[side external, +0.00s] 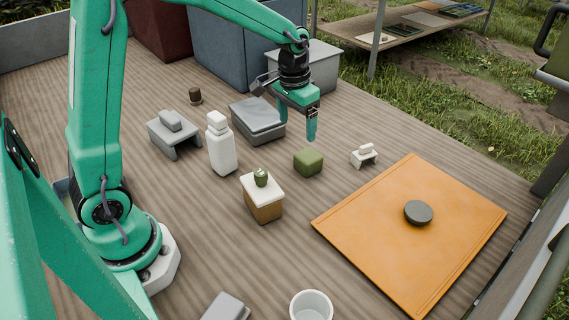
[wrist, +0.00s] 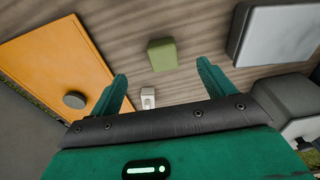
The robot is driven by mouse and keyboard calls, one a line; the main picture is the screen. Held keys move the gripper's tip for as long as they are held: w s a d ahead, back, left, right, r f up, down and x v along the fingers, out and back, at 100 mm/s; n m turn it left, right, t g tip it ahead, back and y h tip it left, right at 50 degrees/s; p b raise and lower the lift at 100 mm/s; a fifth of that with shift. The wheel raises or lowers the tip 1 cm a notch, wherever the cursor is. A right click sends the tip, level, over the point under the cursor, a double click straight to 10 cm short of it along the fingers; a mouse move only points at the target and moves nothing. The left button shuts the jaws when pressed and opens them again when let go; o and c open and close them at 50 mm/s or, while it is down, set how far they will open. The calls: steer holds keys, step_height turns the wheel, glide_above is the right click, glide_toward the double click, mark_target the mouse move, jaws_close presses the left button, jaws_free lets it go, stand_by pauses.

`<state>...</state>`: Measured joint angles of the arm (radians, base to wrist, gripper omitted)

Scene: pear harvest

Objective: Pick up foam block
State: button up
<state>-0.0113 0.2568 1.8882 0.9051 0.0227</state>
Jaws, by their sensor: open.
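A small green block (side external: 308,161), which looks like the foam block, rests on the wooden deck near the middle of the side view. In the wrist view the green block (wrist: 162,54) shows beyond the fingertips, between their lines and touching neither. My gripper (side external: 298,126) points down, open and empty, above the deck and a little behind the block in the side view. Its two green fingers also show spread apart in the wrist view (wrist: 162,74).
A grey lidded box (side external: 258,121) stands left of the block, and a small white stand (side external: 364,156) right of it. A white bottle (side external: 221,146) and a white-topped box (side external: 263,207) are nearby. An orange mat (side external: 360,220) bears a dark disc (side external: 418,212). Bare deck surrounds the block.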

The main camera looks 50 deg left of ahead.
steer(key=g, duration=0.1)
glide_above(306, 156)
step_height(306, 156, down, 6)
steer(key=shift+a+f, duration=0.1)
steer(key=shift+f, duration=1.3)
steer(key=shift+f, duration=0.1)
steer(key=shift+f, duration=2.55)
steer(key=c, duration=1.1)
